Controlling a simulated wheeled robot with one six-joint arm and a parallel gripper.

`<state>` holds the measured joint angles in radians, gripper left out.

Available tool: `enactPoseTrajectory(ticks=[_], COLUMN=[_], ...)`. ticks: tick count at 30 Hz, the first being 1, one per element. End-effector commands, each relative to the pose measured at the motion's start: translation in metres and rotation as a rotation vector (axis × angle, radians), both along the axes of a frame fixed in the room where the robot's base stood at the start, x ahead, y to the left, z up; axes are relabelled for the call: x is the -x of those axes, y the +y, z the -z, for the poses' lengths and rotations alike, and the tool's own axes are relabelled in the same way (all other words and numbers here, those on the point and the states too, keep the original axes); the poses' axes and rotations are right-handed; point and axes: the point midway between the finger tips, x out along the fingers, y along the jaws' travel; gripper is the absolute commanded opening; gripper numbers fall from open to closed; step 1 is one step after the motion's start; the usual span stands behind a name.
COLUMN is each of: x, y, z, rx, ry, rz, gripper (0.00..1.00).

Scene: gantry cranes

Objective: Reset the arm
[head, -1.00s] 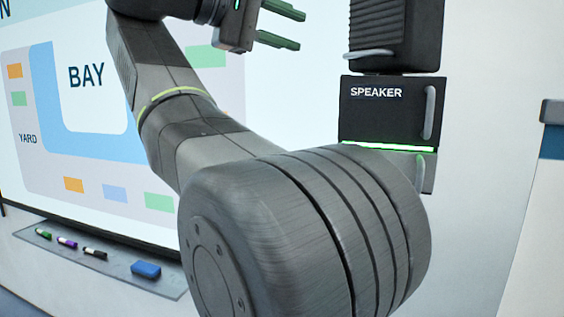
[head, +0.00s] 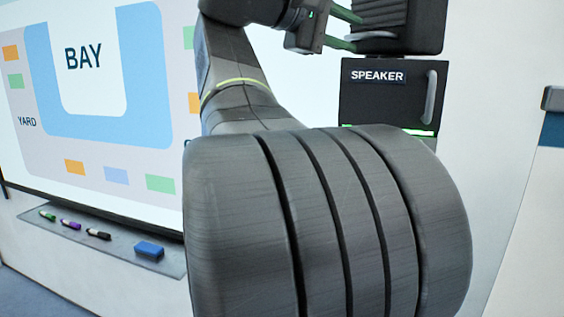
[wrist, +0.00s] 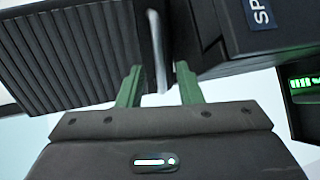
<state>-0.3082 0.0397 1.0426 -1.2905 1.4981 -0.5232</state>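My gripper (head: 352,30) is at the top of the head view, at the left edge of a dark ribbed box. In the wrist view my gripper (wrist: 160,70) shows two green fingers spread apart with nothing clamped between them. A pale bar handle (wrist: 158,50) on the ribbed box (wrist: 75,50) shows beyond the gap between the fingertips. Whether the fingers touch the box I cannot tell. My arm is bent, and its large grey joint fills the lower middle of the head view.
A dark drawer labelled SPEAKER (head: 385,105), with a pale handle (head: 431,98), sits under the ribbed box (head: 400,25). A whiteboard (head: 95,90) with a BAY map stands at left. Its tray (head: 120,243) holds markers and a blue eraser (head: 149,249).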

Motion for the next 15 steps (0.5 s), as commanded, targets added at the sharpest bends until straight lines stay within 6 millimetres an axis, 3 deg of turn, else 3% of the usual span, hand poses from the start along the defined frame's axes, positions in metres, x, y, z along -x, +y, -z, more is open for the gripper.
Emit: enactPoseTrajectory(ticks=[6,15], x=[-0.0061,-0.0073], y=[-0.0116,-0.0131], z=[0.003,0.0037], rx=[0.0,-0.001], ry=[0.002,0.0], rz=[0.001,0.0], gripper=[0.32,0.32])
